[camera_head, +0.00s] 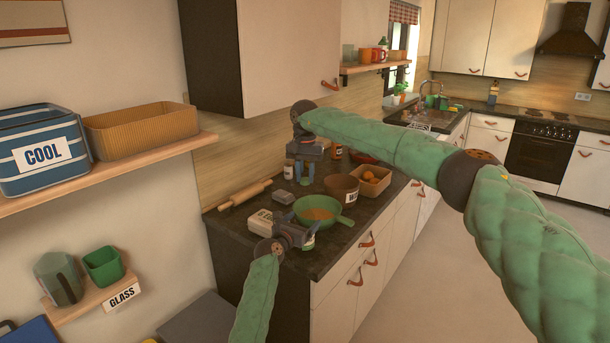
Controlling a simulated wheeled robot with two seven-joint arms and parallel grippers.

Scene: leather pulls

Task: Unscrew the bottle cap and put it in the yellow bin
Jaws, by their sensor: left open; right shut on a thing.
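My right gripper (304,180) points down over the back of the dark counter, beside the backsplash. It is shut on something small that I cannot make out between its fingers. My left gripper (308,240) is open near the counter's front edge, close to a small green and white item (309,243) that it partly hides. A small pale bottle (289,169) stands just left of my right gripper. I cannot tell which item is the task's bottle or where its cap is. A sliver of yellow (150,341) shows at the bottom edge, possibly the yellow bin.
A green pan (336,215) with orange contents lies between my grippers. A brown pot (341,188), a crate of oranges (372,180) and a rolling pin (245,194) share the counter (235,232). Left are a GLASS shelf (85,302), a grey lid (200,322) and a blue bin (32,331).

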